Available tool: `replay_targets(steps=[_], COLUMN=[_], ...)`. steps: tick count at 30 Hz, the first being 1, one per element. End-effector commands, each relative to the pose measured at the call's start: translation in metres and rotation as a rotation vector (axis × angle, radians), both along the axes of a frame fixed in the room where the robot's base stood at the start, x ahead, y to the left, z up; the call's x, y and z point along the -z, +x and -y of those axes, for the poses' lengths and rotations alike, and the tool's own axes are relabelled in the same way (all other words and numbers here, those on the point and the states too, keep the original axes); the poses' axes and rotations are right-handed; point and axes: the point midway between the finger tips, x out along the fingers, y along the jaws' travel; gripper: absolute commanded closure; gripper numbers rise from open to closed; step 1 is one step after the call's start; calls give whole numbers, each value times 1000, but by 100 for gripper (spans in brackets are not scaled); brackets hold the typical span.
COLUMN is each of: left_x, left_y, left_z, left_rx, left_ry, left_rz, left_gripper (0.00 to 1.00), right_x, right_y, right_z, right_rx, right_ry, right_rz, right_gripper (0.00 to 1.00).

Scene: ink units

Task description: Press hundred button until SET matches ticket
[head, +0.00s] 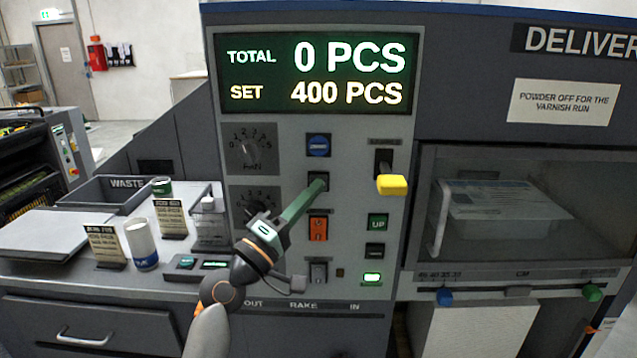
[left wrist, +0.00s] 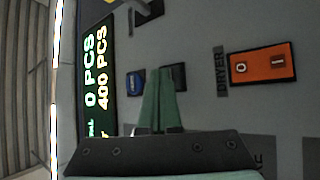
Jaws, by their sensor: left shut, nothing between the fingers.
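The display (head: 318,74) on the press panel reads TOTAL 0 PCS and SET 400 PCS; it also shows sideways in the left wrist view (left wrist: 98,80). My left gripper (head: 318,187) is shut and empty, its green fingertips at a dark button (head: 318,177) below a blue round button (head: 318,145). The fingers cover part of the dark button, so I cannot tell its label or whether they touch it. The left wrist view shows the closed fingers (left wrist: 165,78) pointing at the panel. Small printed cards (head: 105,246) (head: 170,217) stand on the counter; their text is too small to read.
An orange dryer switch (head: 318,228) sits below the fingertips. Left are knobs (head: 249,149), a white cup (head: 141,245) and a waste bin (head: 105,195).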

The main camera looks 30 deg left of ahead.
Motion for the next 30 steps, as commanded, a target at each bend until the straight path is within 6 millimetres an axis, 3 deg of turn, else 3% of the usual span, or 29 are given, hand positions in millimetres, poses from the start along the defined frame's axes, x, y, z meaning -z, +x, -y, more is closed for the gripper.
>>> replay_targets(steps=[16, 30], left_x=[0, 0], left_y=[-11, -48], left_z=[7, 30], left_rx=[2, 2], left_ry=[0, -1], left_rz=[-1, -2], left_gripper=[100, 100], right_x=[-3, -10], right_y=[0, 0], right_z=[0, 0], right_rx=[0, 0], right_ry=[0, 0], right_rz=[0, 0], right_gripper=[100, 100])
